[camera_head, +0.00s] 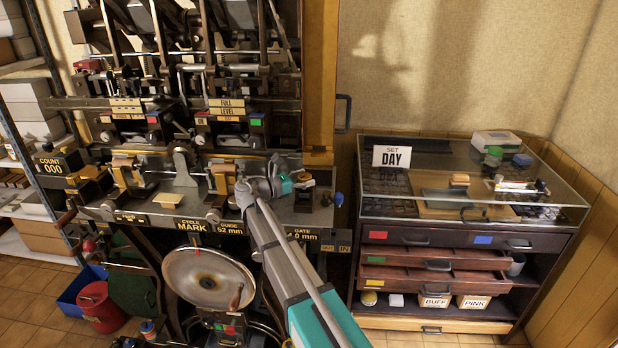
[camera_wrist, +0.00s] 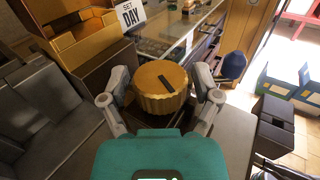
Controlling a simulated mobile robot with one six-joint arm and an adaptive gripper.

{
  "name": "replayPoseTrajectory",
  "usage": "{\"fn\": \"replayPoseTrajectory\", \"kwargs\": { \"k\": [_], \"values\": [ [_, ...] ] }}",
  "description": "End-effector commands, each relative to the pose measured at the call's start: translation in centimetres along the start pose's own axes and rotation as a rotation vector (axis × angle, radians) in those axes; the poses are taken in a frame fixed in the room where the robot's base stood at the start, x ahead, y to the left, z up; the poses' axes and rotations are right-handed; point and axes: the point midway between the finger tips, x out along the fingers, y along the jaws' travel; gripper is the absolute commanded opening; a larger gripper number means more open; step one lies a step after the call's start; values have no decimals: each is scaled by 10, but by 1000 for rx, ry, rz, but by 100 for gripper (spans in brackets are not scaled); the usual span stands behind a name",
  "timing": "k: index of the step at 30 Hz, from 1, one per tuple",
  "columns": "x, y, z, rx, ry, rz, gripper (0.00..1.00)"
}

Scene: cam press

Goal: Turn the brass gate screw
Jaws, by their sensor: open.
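The brass gate screw (camera_wrist: 158,88) is a round ribbed knob with a dark slot across its face, large in the middle of the wrist view. My gripper (camera_wrist: 160,76) is open, with one finger on each side of the knob. The fingertips reach about as far as its face, and I cannot tell whether either finger touches its side. In the head view my gripper (camera_head: 287,183) is over the right end of the press bed, and the screw is hard to make out there. A plate marked GATE (camera_head: 302,234) is on the press front below.
A blue knob (camera_head: 338,198) stands just right of my gripper; it also shows in the wrist view (camera_wrist: 233,65). A glass-topped cabinet (camera_head: 555,200) with a SET DAY card (camera_head: 392,157) stands to the right. The handwheel (camera_head: 185,277) is below left.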

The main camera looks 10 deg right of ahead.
Motion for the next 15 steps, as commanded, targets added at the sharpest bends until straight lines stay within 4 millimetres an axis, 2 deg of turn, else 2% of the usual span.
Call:
{"fn": "replayPoseTrajectory", "kwargs": {
  "k": [6, 15],
  "values": [
    [14, 0, 0, 0, 0, 1, 81],
    [15, 0, 0, 0, 0, 2, 81]
  ]
}}
